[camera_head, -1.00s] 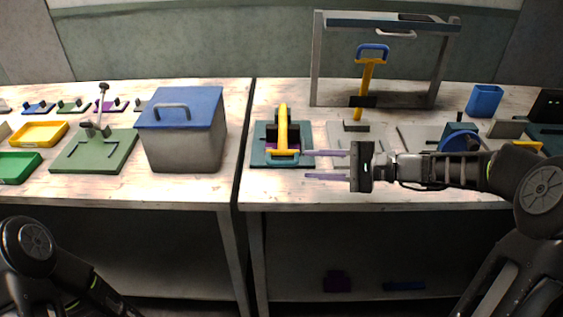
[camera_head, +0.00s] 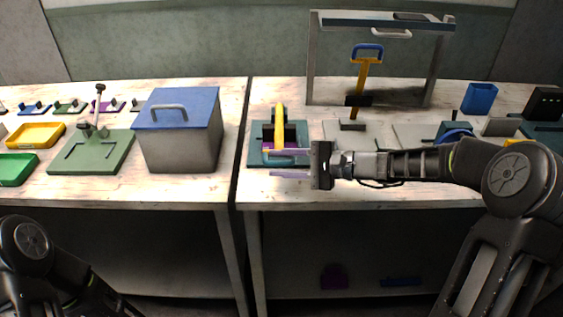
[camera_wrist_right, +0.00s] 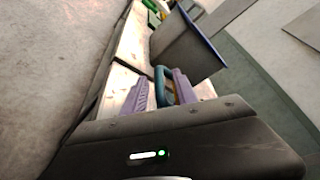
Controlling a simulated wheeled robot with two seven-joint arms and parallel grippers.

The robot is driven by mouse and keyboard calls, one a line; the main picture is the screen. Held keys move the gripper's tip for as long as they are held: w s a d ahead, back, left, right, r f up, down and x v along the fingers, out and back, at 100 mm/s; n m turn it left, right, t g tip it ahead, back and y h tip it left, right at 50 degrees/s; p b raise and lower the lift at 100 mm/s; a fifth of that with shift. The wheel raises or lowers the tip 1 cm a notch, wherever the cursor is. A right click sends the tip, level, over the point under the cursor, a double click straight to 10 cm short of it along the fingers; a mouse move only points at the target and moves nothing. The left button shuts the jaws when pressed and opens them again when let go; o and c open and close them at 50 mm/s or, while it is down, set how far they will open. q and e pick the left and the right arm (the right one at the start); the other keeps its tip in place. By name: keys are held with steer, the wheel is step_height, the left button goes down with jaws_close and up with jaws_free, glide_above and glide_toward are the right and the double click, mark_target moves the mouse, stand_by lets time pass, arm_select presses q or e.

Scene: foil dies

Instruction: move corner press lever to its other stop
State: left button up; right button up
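A press with a yellow lever (camera_head: 279,118) on a teal base (camera_head: 257,160) stands at the front left of the right table; I take it as the corner press. The lever points toward the front edge. My right gripper (camera_head: 272,164) is open, its two purple fingers reaching left across the front of this press. One finger hides part of the lever's handle end. In the right wrist view, a blue handle loop (camera_wrist_right: 163,82) shows between the open fingers (camera_wrist_right: 158,82); contact cannot be told. My left arm shows at the lower left, but its gripper is outside the frame.
A grey box with a blue lid (camera_head: 178,108) stands left of the table gap. A yellow lever with a blue handle (camera_head: 366,60) stands upright under a grey frame (camera_head: 313,70). A green plate with a stick (camera_head: 88,152) lies at left.

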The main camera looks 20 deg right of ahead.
jaws_close()
steer(key=shift+f, duration=0.1)
steer(key=shift+s+f, duration=0.1)
stand_by(1.1)
